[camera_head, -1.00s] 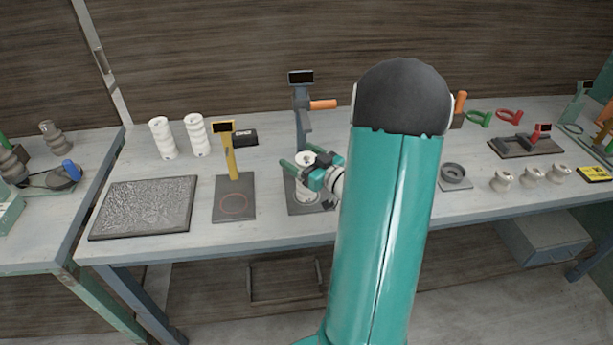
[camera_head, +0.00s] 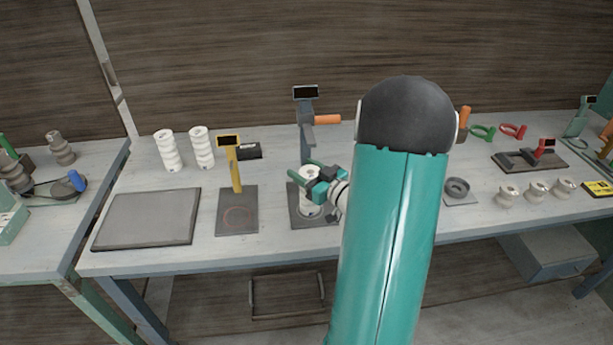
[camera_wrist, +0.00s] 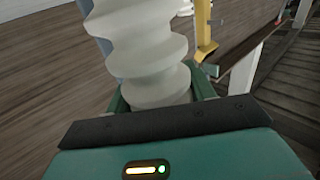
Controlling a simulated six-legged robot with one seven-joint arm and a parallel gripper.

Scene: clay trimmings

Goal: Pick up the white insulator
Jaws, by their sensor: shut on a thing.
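The white insulator (camera_head: 309,207) is a ribbed cylinder, upright at the grey press stand in the middle of the bench. My gripper (camera_head: 311,174) is around it from the right, shut on it, with a green finger on each side. In the wrist view the white insulator (camera_wrist: 145,50) fills the space between the green fingers of my gripper (camera_wrist: 160,95). Its lower end is partly hidden by the gripper body there. I cannot tell whether its base touches the dark plate (camera_head: 296,217) under it.
Two similar white insulators (camera_head: 168,152) stand at the back left. A grey ring (camera_head: 457,188) and several small pale insulators (camera_head: 537,191) are to the right. The grey post (camera_head: 306,130) rises close behind.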

